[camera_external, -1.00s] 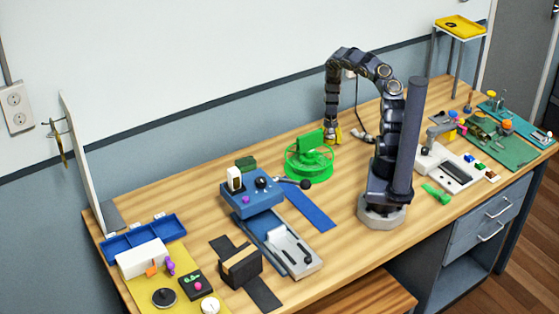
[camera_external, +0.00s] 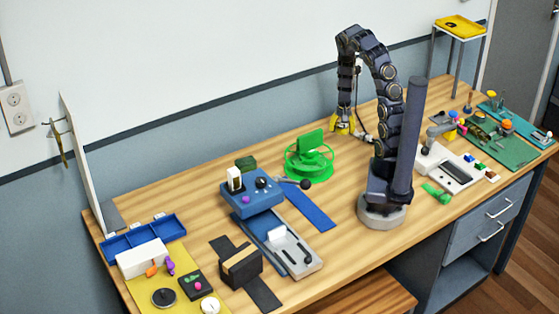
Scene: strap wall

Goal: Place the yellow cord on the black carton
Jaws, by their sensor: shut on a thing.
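My gripper (camera_external: 344,124) is at the back of the bench, right of the green wheel-like frame, pointing down. Yellow shows at its tip, which I take to be the yellow cord (camera_external: 343,128) shut in the jaws; it is too small to make out its shape. The black carton (camera_external: 241,268) stands at the front left of the bench, with a tan band across its top and a dark flat strip under it. My gripper is well away from it, to the back right.
The green frame (camera_external: 309,160) and a blue device (camera_external: 252,196) with a lever stand between my gripper and the carton. A grey-white slotted block (camera_external: 291,252) lies close right of the carton. An olive strap (camera_external: 56,145) hangs from a hook at far left.

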